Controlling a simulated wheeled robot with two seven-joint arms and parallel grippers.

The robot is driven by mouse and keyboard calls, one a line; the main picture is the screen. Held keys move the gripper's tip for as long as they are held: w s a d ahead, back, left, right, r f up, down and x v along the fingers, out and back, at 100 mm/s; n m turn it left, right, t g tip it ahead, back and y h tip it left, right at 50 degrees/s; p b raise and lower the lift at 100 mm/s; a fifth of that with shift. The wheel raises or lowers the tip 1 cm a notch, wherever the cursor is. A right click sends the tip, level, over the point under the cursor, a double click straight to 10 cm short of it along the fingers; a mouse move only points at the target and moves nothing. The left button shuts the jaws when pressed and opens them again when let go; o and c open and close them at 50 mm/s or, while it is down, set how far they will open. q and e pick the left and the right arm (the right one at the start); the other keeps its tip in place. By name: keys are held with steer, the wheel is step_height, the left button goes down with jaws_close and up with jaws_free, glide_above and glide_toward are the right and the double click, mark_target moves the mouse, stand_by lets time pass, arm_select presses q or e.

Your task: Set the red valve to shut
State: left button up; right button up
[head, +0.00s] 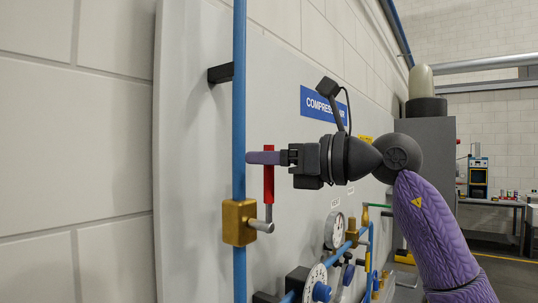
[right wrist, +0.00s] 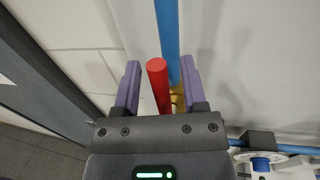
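The red valve handle (head: 268,186) stands upright in the head view, roughly parallel to the vertical blue pipe (head: 239,100). Its lower end joins a metal stem on the brass valve body (head: 236,224), which sits on that pipe. My right gripper (head: 264,157) reaches in from the right at the handle's upper part, with purple fingers. In the right wrist view, the gripper (right wrist: 158,82) is open, its fingers on either side of the red handle (right wrist: 159,88) with gaps visible. The handle's top end faces the camera there. My left gripper is not in view.
A grey panel with a blue sign (head: 322,104) stands behind the pipe. Lower right are a pressure gauge (head: 334,230), a white dial with a blue knob (head: 320,290) and more blue pipes. A dark bracket (head: 220,73) holds the pipe above. A bench stands far right.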

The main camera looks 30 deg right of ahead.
jaws_close()
stand_by(1.2)
